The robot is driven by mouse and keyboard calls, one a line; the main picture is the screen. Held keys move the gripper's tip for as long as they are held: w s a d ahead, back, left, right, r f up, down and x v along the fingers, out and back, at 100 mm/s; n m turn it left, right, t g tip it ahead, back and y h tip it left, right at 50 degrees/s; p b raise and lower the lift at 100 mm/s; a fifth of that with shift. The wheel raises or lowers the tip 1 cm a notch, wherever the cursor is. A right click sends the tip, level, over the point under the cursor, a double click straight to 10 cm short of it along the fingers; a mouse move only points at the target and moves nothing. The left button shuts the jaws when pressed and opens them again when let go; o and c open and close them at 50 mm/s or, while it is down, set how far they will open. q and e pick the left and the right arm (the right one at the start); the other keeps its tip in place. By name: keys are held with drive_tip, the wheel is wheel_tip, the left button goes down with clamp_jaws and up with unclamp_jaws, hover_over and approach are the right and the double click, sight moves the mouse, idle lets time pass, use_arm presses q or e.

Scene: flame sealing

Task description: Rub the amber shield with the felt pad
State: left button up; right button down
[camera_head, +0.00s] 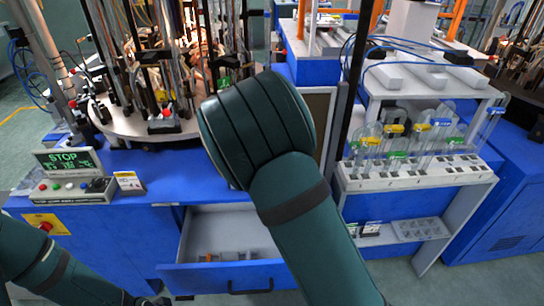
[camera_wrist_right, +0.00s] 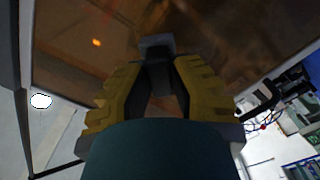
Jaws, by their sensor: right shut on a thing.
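The amber shield (camera_wrist_right: 100,40) is a brown, see-through pane that fills much of the upper right wrist view, with an orange glow in it. My right gripper (camera_wrist_right: 157,68) has yellow fingers closed on a dark grey piece, the felt pad (camera_wrist_right: 156,42), whose far end is against or very near the shield; I cannot tell if they touch. In the head view my green right arm hides this gripper and the pad. My left gripper (camera_head: 152,301) is barely visible at the bottom edge; its fingers cannot be made out.
An open drawer (camera_head: 222,277) with small items is below the blue bench. A control box with a STOP screen (camera_head: 70,161) is at left, beside the round burner machine (camera_head: 145,125). A white rack (camera_head: 415,178) with glass pieces stands at right.

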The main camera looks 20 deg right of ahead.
drive_tip(key=shift+s+d+r+p, duration=0.1)
drive_tip(key=shift+d+r+p, duration=0.55)
drive_tip(key=shift+r, duration=0.2)
drive_tip(key=shift+w+a+r+p, duration=0.55)
drive_tip(key=shift+w+a+r, duration=0.35)
drive_tip(key=shift+a, duration=2.95)
drive_tip(key=shift+s+d+f+b, duration=0.15)
drive_tip(key=shift+s+d, duration=0.15)
drive_tip(key=shift+d, duration=1)
drive_tip(key=shift+s+d+b, duration=0.15)
drive_tip(key=shift+s+d, duration=0.2)
drive_tip(key=shift+d, duration=0.95)
drive_tip(key=shift+s+d+f+b, duration=0.15)
drive_tip(key=shift+s+d, duration=0.15)
drive_tip(key=shift+d, duration=1)
drive_tip(key=shift+s+a, duration=0.1)
drive_tip(key=shift+s, duration=0.05)
drive_tip(key=shift+v, duration=2.85)
